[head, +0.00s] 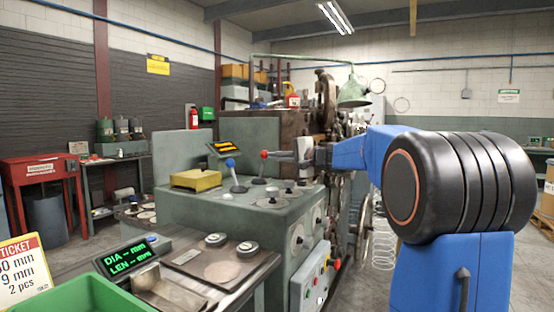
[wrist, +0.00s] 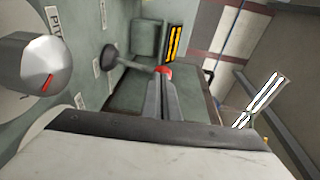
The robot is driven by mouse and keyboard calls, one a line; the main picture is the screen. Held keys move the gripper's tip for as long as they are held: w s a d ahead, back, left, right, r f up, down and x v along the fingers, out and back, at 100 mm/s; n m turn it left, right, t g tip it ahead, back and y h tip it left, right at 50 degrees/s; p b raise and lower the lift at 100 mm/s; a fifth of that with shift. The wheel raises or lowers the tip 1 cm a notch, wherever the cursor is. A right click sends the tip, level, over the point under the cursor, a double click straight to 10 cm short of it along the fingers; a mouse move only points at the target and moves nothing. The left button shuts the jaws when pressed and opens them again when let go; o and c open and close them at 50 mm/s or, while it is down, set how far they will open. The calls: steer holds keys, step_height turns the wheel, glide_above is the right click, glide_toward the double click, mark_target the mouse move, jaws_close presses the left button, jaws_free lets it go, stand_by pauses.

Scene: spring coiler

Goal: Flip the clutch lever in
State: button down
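A lever with a red ball knob (head: 264,154) stands on top of the grey-green coiler (head: 215,205). Its shaft rises from a dark round base, and the lever looks close to upright in the head view. I cannot read a label naming it as the clutch lever. My gripper (head: 275,155) is just right of the red knob, at knob height. In the wrist view the fingers (wrist: 161,80) lie close together, with the red knob (wrist: 164,70) right at their tips. They look shut with nothing clearly between them; whether they touch the knob is hard to tell.
A second lever with a blue knob (head: 230,162) stands left of the red one. A small orange-lit display (head: 225,148) and a yellow box (head: 196,180) are nearby. A silver dial (wrist: 45,65) shows in the wrist view. Wheels and machinery stand behind my arm.

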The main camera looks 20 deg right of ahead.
steer(key=shift+w+a+r+g+h, duration=0.25)
steer(key=shift+w+a+r+g, duration=0.15)
steer(key=shift+w, duration=0.2)
steer(key=shift+w+a+r+g+h, duration=0.3)
steer(key=shift+w+a+g, duration=0.15)
steer(key=shift+w+a, duration=0.15)
steer(key=shift+w+a+r+g+h, duration=0.25)
steer(key=shift+w+a+r+g, duration=0.15)
steer(key=shift+w, duration=0.2)
steer(key=shift+w+a+r, duration=0.15)
steer(key=shift+w+a, duration=0.75)
steer(key=shift+w, duration=0.3)
glide_toward(264, 151)
step_height(264, 151, up, 5)
steer(key=shift+a+r, duration=0.15)
steer(key=shift+a, duration=0.15)
